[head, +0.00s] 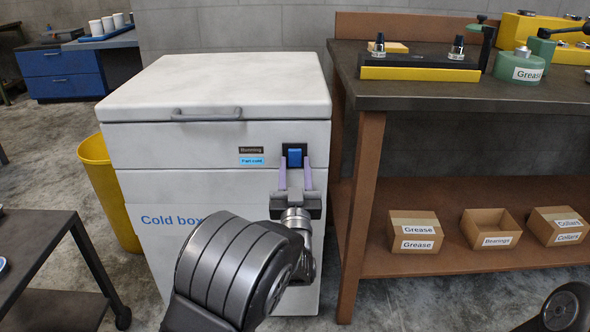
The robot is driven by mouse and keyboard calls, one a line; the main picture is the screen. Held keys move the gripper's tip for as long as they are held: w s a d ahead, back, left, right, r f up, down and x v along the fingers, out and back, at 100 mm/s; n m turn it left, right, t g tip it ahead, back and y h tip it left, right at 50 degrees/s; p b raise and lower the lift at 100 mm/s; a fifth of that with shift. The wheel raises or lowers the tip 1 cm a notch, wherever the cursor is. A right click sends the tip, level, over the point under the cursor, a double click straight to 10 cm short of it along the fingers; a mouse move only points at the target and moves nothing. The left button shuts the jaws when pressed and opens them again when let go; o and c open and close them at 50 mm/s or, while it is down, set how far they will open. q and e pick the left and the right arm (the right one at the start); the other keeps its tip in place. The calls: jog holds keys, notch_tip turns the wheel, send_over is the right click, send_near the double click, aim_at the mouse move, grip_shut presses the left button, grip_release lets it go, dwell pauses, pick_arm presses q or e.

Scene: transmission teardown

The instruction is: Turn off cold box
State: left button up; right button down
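The cold box (150,150) is a white chest with its lid shut and a grey handle at the front. Its blue switch (294,157) sits in a black plate at the upper right of the front face. Small labels (251,156) beside it read "Running" and "Part cold". My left gripper (294,168) is in front of the switch with its two purple fingers apart, one to each side of the switch's lower part. I cannot tell whether the fingertips touch the plate. Of my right arm, only a dark part shows at the lower right; its gripper is out of view.
A brown workbench (440,97) stands close on the right, with a green grease pot (520,68) on top and labelled cardboard boxes (415,231) on its lower shelf. A yellow bin (100,180) is left of the cold box. A dark cart (35,245) stands at the lower left.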

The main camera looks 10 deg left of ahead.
pick_arm(q)
jog(key=shift+o, duration=1.1)
jog(key=shift+s+d+f, duration=0.1)
jog(key=shift+s, duration=0.15)
jog(key=shift+p+v, duration=0.35)
jog(key=shift+v, duration=0.65)
jog(key=b+v, duration=0.2)
jog(key=v, duration=0.3)
jog(key=shift+s+b, duration=0.15)
jog(key=shift+b, duration=0.15)
jog(key=shift+f, duration=0.15)
